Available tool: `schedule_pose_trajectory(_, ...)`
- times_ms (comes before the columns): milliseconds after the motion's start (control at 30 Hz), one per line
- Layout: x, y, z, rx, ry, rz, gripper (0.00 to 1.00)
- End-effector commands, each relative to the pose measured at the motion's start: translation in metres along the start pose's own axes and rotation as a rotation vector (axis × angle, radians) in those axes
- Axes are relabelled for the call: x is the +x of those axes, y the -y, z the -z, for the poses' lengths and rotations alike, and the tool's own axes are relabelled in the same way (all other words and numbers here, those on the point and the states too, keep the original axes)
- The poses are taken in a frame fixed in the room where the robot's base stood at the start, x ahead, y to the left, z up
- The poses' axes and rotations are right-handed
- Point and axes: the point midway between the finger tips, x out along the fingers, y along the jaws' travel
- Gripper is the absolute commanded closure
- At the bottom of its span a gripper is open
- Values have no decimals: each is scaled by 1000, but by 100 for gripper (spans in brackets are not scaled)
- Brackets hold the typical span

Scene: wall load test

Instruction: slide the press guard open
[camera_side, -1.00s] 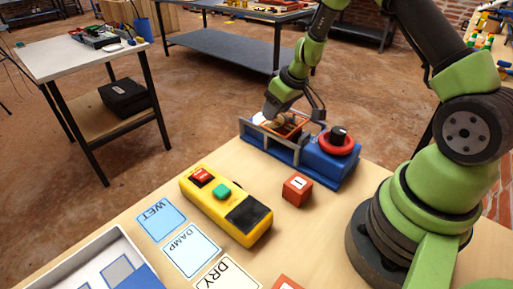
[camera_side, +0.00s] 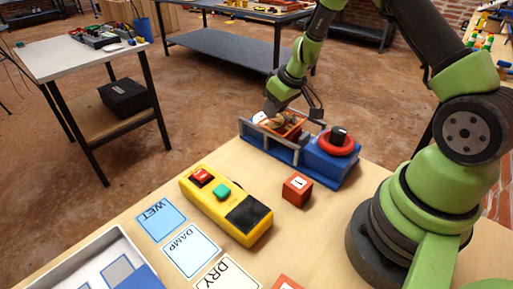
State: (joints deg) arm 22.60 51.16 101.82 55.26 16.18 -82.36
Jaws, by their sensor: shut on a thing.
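The blue press (camera_side: 330,166) stands at the far edge of the table, with a red ring and black knob (camera_side: 338,137) on its right end. Its guard (camera_side: 284,130), an orange frame, sits at the press's left part behind a grey rail (camera_side: 268,138). My gripper (camera_side: 283,117) reaches down from behind and is shut on the guard near its top. The fingertips are small and partly hidden, so the exact grip is unclear.
A yellow control box (camera_side: 226,205) with red and green buttons lies in front of the press. WET, DAMP and DRY cards (camera_side: 191,250) and a white tray (camera_side: 97,262) are at front left.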

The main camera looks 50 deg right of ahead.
Motion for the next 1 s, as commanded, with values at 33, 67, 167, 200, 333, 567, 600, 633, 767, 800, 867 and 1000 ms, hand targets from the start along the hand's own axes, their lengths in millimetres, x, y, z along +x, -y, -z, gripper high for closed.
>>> schedule_pose_trajectory(33,0,1,3,-2,-3,3,94)
schedule_pose_trajectory(67,1,1,4,-2,-4,3,94)
schedule_pose_trajectory(167,2,1,7,-1,-3,5,94)
schedule_pose_trajectory(200,3,1,9,-2,-3,5,94)
schedule_pose_trajectory(333,4,1,13,-2,-3,4,94)
schedule_pose_trajectory(567,7,2,20,-2,-1,1,94)
schedule_pose_trajectory(600,8,2,21,-2,-1,3,94)
schedule_pose_trajectory(633,8,2,22,-2,-2,3,94)
schedule_pose_trajectory(767,10,2,27,-2,-3,5,94)
schedule_pose_trajectory(800,11,2,28,-3,-3,5,94)
schedule_pose_trajectory(867,12,2,30,-2,-3,6,94)
schedule_pose_trajectory(1000,14,2,35,-3,-2,6,94)
